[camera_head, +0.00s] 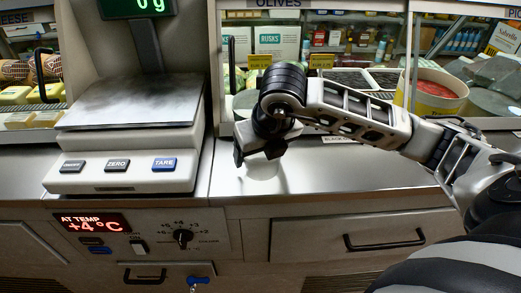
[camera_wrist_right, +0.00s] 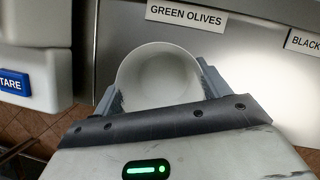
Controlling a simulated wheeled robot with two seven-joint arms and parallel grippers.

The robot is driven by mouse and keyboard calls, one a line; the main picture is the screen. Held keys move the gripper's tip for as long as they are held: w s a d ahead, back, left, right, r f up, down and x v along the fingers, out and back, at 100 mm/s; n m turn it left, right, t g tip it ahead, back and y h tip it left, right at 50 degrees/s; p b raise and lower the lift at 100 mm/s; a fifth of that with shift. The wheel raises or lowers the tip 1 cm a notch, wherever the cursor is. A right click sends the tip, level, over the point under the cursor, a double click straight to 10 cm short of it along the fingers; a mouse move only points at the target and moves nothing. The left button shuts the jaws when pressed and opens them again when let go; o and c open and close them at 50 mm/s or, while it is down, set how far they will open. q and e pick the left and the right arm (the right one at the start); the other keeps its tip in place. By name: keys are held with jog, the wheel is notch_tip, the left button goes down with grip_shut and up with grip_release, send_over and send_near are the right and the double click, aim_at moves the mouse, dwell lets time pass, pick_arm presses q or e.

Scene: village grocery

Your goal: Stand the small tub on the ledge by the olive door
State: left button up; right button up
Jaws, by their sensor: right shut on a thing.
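The small tub (camera_wrist_right: 160,72) is white, round and empty, and I look into its open top in the right wrist view. My right gripper (camera_wrist_right: 160,90) is shut on it, with one finger on each side. In the head view the tub (camera_head: 262,170) shows partly below the right gripper (camera_head: 262,150), over the steel ledge (camera_head: 340,180) in front of the olive door (camera_head: 232,65). It looks upright; I cannot tell whether its base touches the ledge. The ledge carries a GREEN OLIVES label (camera_wrist_right: 187,14). My left gripper is not in view.
A scale (camera_head: 130,150) with a TARE button stands close to the left of the tub. Behind the glass are a red-filled tub (camera_head: 437,92) and a RUSKS box (camera_head: 277,42). The ledge right of the gripper is clear. A drawer handle (camera_head: 384,241) sits below.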

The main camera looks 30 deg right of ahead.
jog(key=o, duration=1)
jog(key=shift+c, duration=0.2)
pick_arm(q)
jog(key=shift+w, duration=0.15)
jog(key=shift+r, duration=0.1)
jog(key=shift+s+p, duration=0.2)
jog(key=shift+p, duration=0.35)
pick_arm(e)
jog(key=v, duration=1.2)
jog(key=shift+r, duration=0.1)
